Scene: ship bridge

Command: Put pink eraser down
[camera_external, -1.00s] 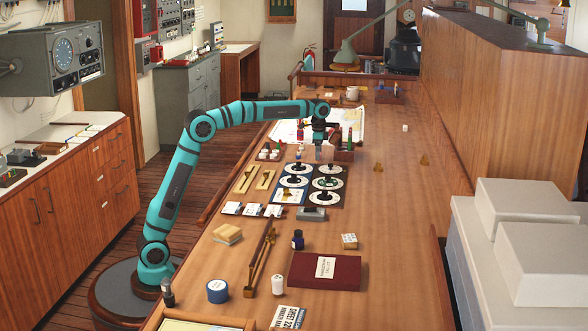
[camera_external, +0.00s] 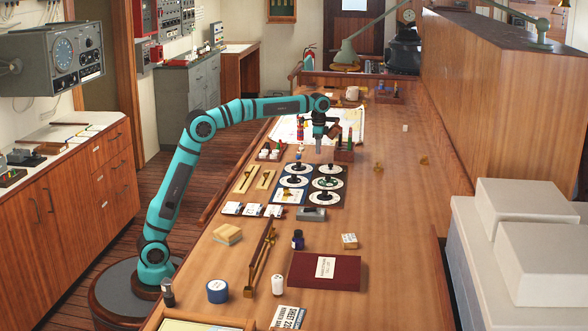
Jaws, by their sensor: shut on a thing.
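My gripper (camera_external: 319,151) points down above the far part of the long wooden table, just behind the round dials and left of a small rack of coloured items. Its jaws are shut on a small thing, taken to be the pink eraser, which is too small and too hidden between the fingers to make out. I cannot tell whether the held thing touches the table.
Several round dials (camera_external: 326,184) on dark cards lie in front of my gripper. The rack (camera_external: 344,154) stands close on its right. A chart (camera_external: 348,124) lies behind. The table's right side is mostly clear around a few small brass pieces (camera_external: 378,167).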

